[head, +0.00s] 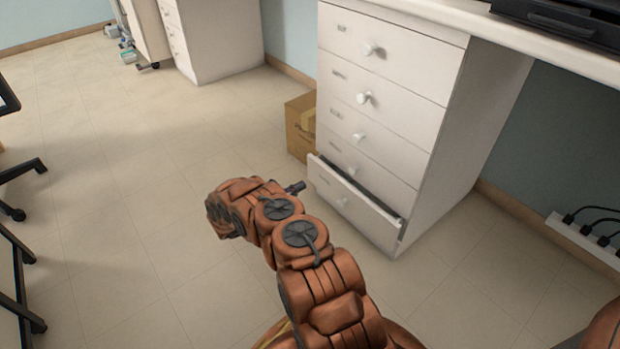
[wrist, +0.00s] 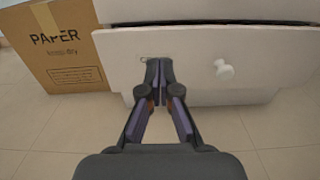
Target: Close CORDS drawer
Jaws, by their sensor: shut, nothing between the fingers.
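A white drawer cabinet (head: 435,140) stands under the counter with several drawers stacked in it. Its bottom drawer (head: 358,212) stands partly open, its front sticking out from the cabinet; the drawers above it look shut. The labels are too small to read, so I cannot tell which says CORDS. In the wrist view the drawer front (wrist: 195,75) fills the upper middle, with a round white knob (wrist: 223,69) to the right. My gripper (wrist: 157,75) is shut and empty, its fingertips in front of the drawer's left part, by the label. I cannot tell whether they touch it.
A cardboard box (head: 301,128) marked PAPER stands on the floor left of the cabinet; it also shows in the wrist view (wrist: 55,50). A power strip (head: 590,238) is at the right wall. Chair legs (head: 20,185) are at the far left. The middle floor is clear.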

